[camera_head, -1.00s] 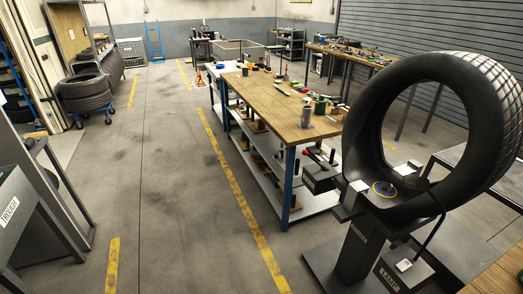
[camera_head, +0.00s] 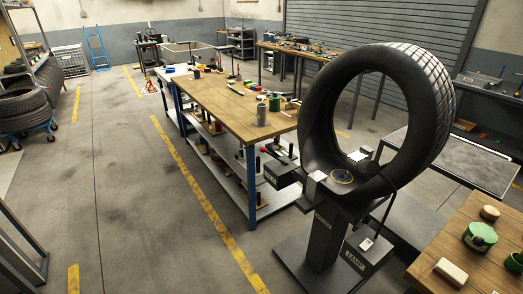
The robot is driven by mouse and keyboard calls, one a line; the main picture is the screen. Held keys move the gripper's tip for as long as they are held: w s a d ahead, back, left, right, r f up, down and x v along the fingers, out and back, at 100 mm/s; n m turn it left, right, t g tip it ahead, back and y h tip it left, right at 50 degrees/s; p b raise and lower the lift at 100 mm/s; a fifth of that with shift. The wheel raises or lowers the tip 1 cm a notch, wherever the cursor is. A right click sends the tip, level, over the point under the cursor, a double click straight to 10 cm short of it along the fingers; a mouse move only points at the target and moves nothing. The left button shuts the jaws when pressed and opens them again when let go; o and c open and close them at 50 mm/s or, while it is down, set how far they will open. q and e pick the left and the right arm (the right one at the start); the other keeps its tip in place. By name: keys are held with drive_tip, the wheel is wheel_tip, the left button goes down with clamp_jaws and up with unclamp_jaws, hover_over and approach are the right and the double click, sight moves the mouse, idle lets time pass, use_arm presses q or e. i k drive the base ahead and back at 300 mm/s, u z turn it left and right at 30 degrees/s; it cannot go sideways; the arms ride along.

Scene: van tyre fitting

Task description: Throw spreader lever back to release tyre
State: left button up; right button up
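The large black tyre (camera_head: 432,95) stands upright on the grey tyre spreader (camera_head: 327,232) at the right. I cannot tell for sure whether this is the lever. Neither of my grippers is in view.
A wooden workbench (camera_head: 215,92) with cans, tools and lower shelves stands left of the spreader. A wooden table (camera_head: 425,270) with green items is at the lower right. A grey table (camera_head: 460,162) stands behind the tyre. The floor left of the yellow line is clear.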

sight(263, 149)
drive_tip(key=k, duration=0.65)
drive_tip(key=u, duration=0.35)
drive_tip(key=i, duration=0.55)
drive_tip(key=u, duration=0.65)
drive_tip(key=i, duration=1.65)
drive_tip(key=z, duration=0.45)
